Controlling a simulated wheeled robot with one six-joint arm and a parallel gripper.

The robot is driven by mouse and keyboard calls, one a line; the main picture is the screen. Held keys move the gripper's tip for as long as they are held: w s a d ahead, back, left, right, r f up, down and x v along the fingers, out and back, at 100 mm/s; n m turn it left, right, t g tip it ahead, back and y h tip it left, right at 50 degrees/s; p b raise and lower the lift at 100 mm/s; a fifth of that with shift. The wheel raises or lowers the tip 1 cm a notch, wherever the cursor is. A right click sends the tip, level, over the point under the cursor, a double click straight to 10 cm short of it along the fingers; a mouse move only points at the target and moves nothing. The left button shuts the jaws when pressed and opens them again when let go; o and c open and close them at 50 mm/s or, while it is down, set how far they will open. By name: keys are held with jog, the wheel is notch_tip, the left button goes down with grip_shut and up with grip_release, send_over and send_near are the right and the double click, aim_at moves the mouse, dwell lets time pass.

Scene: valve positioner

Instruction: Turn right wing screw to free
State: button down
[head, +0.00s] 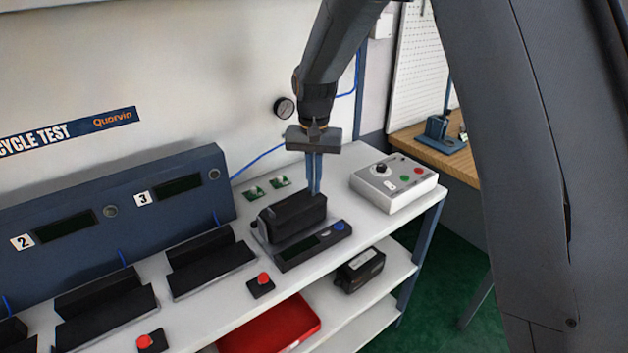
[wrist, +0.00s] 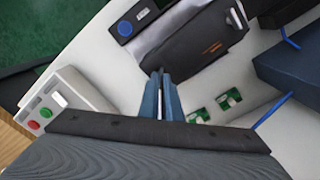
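The black valve positioner (head: 292,217) sits on a small fixture on the white bench top. It also shows in the wrist view (wrist: 195,45), with orange lettering on its face. My gripper (head: 314,190) points down at the right end of the positioner. Its two blue fingers (wrist: 161,74) are close together with a narrow gap, and their tips are at the positioner's edge. The right wing screw cannot be made out; the fingertips cover that spot. Whether the fingers hold it cannot be seen.
A dark control unit (head: 313,245) with a display and blue button lies in front of the positioner. A grey button box (head: 393,182) stands to the right. Two small green boards (head: 267,187) lie behind. A blue display panel (head: 110,210) and black cradles (head: 210,262) fill the left.

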jog(key=n, duration=0.4)
jog(key=shift+a+n, duration=0.1)
jog(key=shift+n, duration=0.2)
jog(key=n, duration=0.4)
dwell(0.3)
jog(key=c, duration=2)
grip_release()
jog(key=shift+r+b, duration=0.85)
jog(key=shift+r, duration=3.1)
